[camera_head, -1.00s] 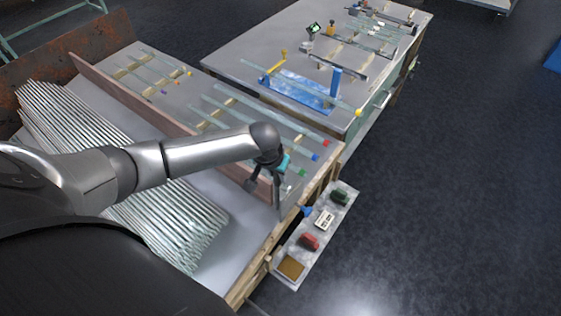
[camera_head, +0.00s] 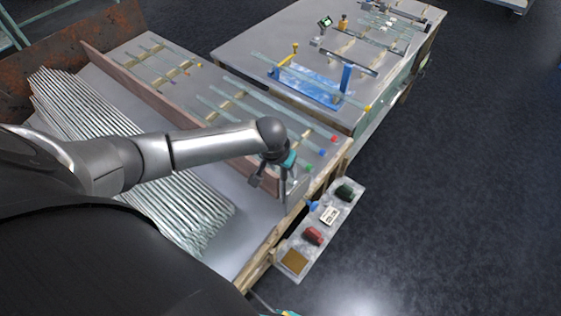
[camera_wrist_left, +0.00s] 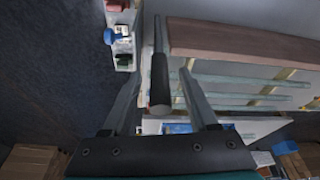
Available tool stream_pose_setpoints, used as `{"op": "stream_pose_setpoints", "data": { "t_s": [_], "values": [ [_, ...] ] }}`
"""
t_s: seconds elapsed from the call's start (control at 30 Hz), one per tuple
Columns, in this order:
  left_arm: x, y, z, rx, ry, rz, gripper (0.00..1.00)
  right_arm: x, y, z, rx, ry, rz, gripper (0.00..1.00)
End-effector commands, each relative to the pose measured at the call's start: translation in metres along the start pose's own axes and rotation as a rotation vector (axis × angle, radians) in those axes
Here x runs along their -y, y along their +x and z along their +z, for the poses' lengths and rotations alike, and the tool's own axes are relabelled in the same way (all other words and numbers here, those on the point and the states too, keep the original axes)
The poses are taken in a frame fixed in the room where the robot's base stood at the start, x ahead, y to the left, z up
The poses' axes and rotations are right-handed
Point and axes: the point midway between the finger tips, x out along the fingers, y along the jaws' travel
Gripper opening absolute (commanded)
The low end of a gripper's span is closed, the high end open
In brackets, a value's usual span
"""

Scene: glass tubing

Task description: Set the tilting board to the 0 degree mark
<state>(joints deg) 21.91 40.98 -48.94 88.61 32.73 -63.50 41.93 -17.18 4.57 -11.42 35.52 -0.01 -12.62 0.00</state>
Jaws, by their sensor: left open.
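My left gripper (camera_head: 269,191) is open at the front edge of the near table, beside an upright grey plate (camera_head: 295,192). In the left wrist view, a rod with a dark round grip (camera_wrist_left: 160,88) stands between the two open fingers, with gaps on both sides. A long brown board (camera_head: 150,98) crosses the near table behind the gripper; it also shows in the left wrist view (camera_wrist_left: 240,40). I cannot tell which part is the tilting board, and no degree mark is readable. A teal and dark piece at the bottom edge looks like my right gripper (camera_head: 284,311), mostly cut off.
A pile of glass tubes (camera_head: 130,160) lies left of the brown board. Tubes with coloured ends rest on strips beyond it. A side shelf (camera_head: 318,236) holds red and green items. The far table (camera_head: 235,52) carries a blue panel (camera_head: 306,84). Dark floor is free at right.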

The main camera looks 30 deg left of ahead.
Motion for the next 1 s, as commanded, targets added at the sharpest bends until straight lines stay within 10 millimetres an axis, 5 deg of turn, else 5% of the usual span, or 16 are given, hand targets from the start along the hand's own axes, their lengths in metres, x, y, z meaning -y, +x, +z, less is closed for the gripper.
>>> {"op": "stream_pose_setpoints", "data": {
  "t_s": [0.17, 0.8, 1.0],
  "values": [
    [0.0, -0.017, 0.0, 0.0, 0.001, 0.001, 0.59, 0.0, -0.004, -0.001, 0.0, 0.0, 0.0, 0.5],
    [0.001, -0.129, 0.0, 0.0, 0.002, -0.001, 0.59, 0.0, -0.019, -0.002, 0.0, 0.0, -0.001, 0.5],
    [0.001, -0.148, 0.0, 0.001, 0.0, -0.002, 0.59, 0.0, -0.02, -0.002, 0.0, -0.001, -0.001, 0.5]
  ]
}}
